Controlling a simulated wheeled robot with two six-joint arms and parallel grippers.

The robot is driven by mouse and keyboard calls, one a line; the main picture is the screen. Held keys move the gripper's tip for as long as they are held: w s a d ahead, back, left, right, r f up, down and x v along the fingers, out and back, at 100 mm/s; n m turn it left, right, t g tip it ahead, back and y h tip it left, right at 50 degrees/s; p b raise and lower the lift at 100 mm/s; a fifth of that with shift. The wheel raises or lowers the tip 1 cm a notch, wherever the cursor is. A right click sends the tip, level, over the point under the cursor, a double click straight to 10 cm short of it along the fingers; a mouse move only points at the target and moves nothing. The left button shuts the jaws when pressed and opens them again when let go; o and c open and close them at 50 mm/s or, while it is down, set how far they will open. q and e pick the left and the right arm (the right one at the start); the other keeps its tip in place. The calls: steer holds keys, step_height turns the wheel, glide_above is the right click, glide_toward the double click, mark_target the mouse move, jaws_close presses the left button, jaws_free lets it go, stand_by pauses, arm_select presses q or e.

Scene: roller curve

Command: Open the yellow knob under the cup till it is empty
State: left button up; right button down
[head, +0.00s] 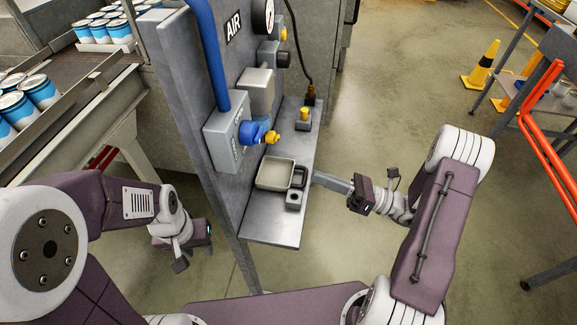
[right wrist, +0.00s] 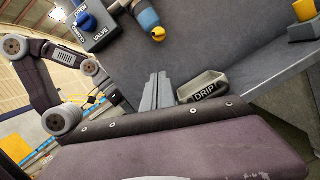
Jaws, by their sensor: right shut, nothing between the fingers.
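The yellow knob (head: 273,138) sits at the lower end of the cup, beside the blue valve handle (head: 250,133). In the right wrist view the yellow knob (right wrist: 158,34) hangs under the cup (right wrist: 147,16), whose visible lower part is blue. Its fill level cannot be read. A drip tray (head: 261,186) stands on the shelf below; its DRIP label shows in the right wrist view (right wrist: 207,92). My right gripper (head: 318,177) is shut and empty, right of the tray and apart from the knob. My left gripper (head: 180,264) hangs low left of the panel; its jaws are unclear.
The grey AIR panel (head: 179,60) carries a blue pipe (head: 206,50) and a valve box (head: 222,140). The shelf (head: 272,232) holds small grey blocks and a yellow-topped block (head: 304,116). Cans stand at the left. Open floor lies right of the shelf.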

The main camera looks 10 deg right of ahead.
mark_target(273, 137)
steer(key=w+a+r+p, duration=0.3)
steer(key=w+a+r, duration=0.2)
steer(key=a, duration=0.3)
steer(key=shift+a+r, duration=0.25)
steer(key=shift+r, duration=0.25)
